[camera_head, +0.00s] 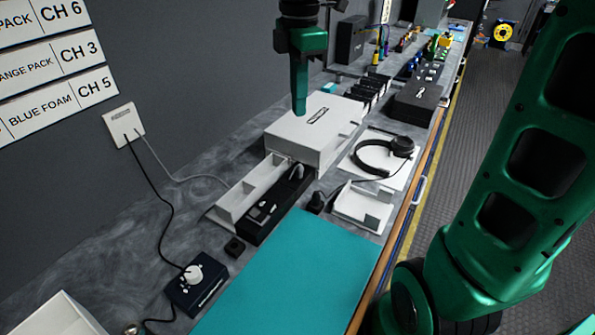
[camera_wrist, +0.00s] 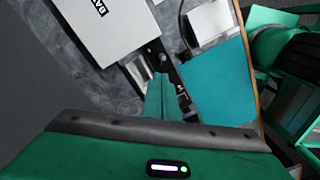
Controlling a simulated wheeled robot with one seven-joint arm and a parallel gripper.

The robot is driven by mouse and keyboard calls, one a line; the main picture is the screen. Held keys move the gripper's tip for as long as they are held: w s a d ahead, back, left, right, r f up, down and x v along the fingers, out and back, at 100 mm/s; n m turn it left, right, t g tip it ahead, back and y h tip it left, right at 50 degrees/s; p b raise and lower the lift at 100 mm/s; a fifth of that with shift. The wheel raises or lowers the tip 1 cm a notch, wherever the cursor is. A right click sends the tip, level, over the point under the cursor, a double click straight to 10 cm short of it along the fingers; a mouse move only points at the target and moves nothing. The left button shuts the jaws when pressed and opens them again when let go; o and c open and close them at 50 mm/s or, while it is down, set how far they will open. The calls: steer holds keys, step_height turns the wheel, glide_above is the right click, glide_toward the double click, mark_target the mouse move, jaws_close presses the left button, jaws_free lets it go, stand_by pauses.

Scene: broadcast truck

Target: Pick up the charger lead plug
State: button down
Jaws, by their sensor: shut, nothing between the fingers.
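I cannot tell for sure which item is the charger lead plug. A small black plug-like piece (camera_head: 316,202) lies on the bench between the black slotted unit (camera_head: 270,215) and a small white tray, with a thin dark lead running from it toward the headset. My gripper (camera_head: 299,112) is shut and empty, pointing down. In the head view it appears in front of the white box (camera_head: 315,130), clear of the bench. In the wrist view its green fingers (camera_wrist: 158,85) are together and overlap the black unit, hiding part of it.
A wall plate (camera_head: 123,122) feeds a grey lead and a black lead; the black one reaches a dark box with a white knob (camera_head: 194,274). A small black block (camera_head: 235,247) sits nearby. A headset (camera_head: 380,157) lies beyond the white tray (camera_head: 362,207). The teal mat (camera_head: 290,280) is clear.

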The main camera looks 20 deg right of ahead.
stand_by(0.4)
steer(key=c, duration=1.8)
jaws_free()
steer(key=shift+f, duration=0.1)
steer(key=shift+o, duration=0.8)
steer(key=shift+f, duration=0.3)
steer(key=n, duration=0.2)
glide_above(300, 172)
steer(key=w+d, duration=0.1)
step_height(300, 172, down, 6)
steer(key=shift+w+a+f, duration=0.1)
steer(key=shift+f, duration=2.45)
steer(key=shift+w+a+f, duration=0.1)
steer(key=shift+f, duration=2.4)
